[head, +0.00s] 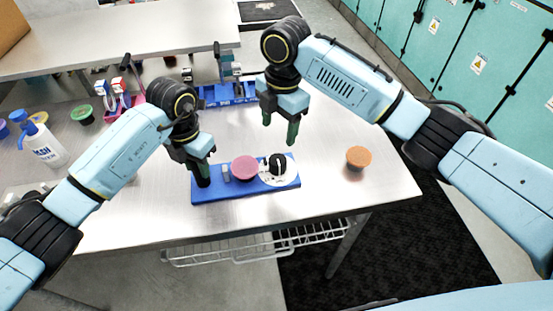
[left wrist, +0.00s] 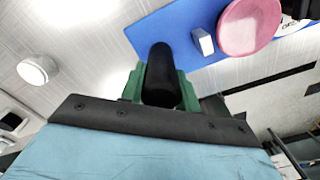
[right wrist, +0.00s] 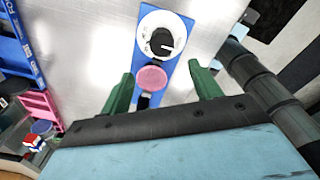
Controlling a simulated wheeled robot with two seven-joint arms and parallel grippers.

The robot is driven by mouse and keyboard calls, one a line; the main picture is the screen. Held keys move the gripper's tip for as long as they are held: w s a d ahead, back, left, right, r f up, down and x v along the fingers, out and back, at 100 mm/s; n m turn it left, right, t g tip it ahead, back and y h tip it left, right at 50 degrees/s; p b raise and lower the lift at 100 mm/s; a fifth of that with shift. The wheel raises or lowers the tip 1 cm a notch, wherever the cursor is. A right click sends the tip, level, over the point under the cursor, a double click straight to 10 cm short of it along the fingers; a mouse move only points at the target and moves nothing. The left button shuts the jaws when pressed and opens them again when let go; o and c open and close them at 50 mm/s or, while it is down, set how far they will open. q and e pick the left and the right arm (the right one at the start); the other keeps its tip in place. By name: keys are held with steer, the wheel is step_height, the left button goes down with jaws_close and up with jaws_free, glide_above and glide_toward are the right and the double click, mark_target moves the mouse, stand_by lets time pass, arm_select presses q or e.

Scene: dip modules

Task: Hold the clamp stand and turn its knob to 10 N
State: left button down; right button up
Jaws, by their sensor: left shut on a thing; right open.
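The clamp stand is a blue base plate (head: 228,193) near the table's front edge. It carries a black post, a small grey block (left wrist: 203,42), a pink round pad (head: 244,168) and a black knob (head: 278,164) on a white dial (head: 291,175). My left gripper (head: 202,172) is shut on the black post (left wrist: 160,75) at the plate's left end. My right gripper (head: 281,140) is open and empty above and behind the knob, apart from it. In the right wrist view the knob (right wrist: 162,41) shows a white pointer mark; the dial's numbers are too small to read.
An orange-topped round piece (head: 358,158) lies right of the plate. A white bottle (head: 42,142) stands at the left. A blue rack (head: 228,95) and a pink-and-blue rack (head: 118,102) stand at the back. The table between plate and orange piece is clear.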

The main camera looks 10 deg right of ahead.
mark_target(277, 160)
steer(key=shift+n+h, duration=0.4)
steer(key=f, duration=1.1)
steer(key=shift+s+a+f, duration=0.25)
steer(key=shift+a, duration=0.05)
steer(key=c, duration=1)
